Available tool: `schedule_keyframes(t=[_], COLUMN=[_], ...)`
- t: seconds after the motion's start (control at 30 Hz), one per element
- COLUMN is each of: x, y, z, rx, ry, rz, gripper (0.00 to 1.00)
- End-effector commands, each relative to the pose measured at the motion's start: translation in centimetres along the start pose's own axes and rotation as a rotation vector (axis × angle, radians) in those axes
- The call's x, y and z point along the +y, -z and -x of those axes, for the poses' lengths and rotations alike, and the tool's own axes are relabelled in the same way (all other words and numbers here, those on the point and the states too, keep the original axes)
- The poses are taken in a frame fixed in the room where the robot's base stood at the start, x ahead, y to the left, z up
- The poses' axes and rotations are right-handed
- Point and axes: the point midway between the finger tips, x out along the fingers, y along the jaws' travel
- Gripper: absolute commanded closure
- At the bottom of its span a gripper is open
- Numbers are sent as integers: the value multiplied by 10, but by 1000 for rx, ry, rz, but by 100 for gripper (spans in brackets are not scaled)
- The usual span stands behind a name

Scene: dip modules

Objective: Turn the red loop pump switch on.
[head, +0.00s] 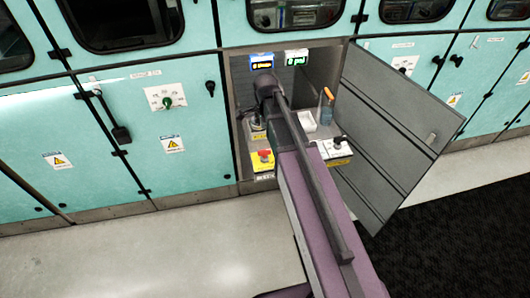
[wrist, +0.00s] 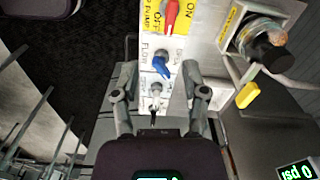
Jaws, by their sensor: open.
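The red switch (wrist: 172,14) shows at the top edge of the wrist view, on a yellow label with the words OFF, ON and PUMP. Its top is cut off, so I cannot tell its setting. My gripper (wrist: 156,82) is open, with its two fingers apart and nothing held. It is below the red switch in the picture, with a gap between. A blue switch (wrist: 161,66) marked FLOW lies between the fingertips and the red switch. A small pale switch (wrist: 157,90) shows between the fingers. In the head view my arm reaches into the open cabinet and hides my gripper.
A black round fitting (wrist: 266,50) and a yellow handle (wrist: 248,95) stand at the right. In the head view a red knob (head: 264,155) sits on a yellow panel. The grey cabinet door (head: 385,130) stands open at the right. A green display (head: 297,57) is inside.

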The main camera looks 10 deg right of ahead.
Motion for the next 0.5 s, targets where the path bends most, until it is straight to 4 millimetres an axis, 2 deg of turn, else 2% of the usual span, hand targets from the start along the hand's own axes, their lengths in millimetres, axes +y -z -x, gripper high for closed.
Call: schedule_keyframes(t=[0.03,0.2,0.5], x=[-8,-16,-17], y=[1,3,3], z=[-2,-4,-4], rx=[0,0,0], ry=[0,0,0], rz=[-46,-153,-181], gripper=[43,43,43])
